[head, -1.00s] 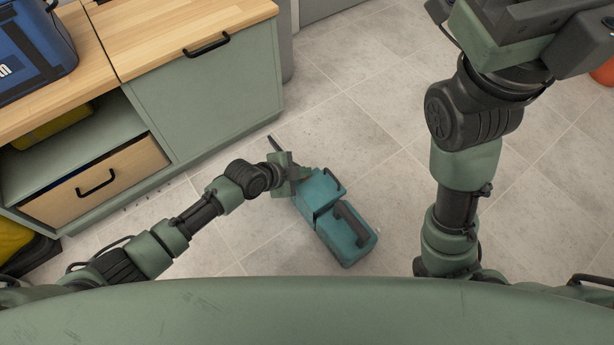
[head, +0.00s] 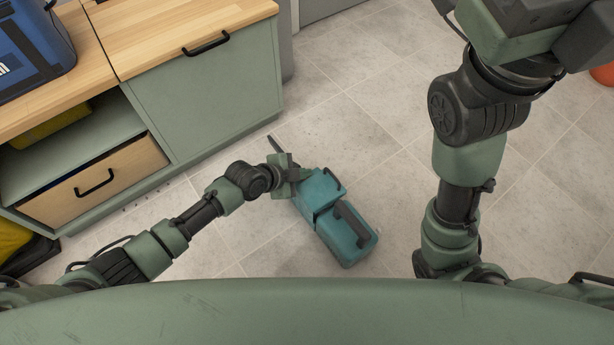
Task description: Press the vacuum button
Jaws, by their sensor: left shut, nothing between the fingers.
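The vacuum (head: 346,236) is a teal box-shaped machine with a dark handle on top. It lies on the tiled floor in the middle of the head view. My left gripper (head: 300,176) is shut and empty at the vacuum's upper left end, over or against it; I cannot tell whether it touches. The gripper hides part of that end, and I cannot make out the button. My right arm reaches up at the right, and its gripper (head: 540,20) is only partly in view at the top edge, so its fingers cannot be judged.
A green cabinet (head: 225,95) with a wooden top stands at the left, with a wooden drawer (head: 95,185) below an open shelf. A blue bag (head: 35,50) sits on the top. An orange object (head: 603,74) is at the right edge. The floor right of the vacuum is clear.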

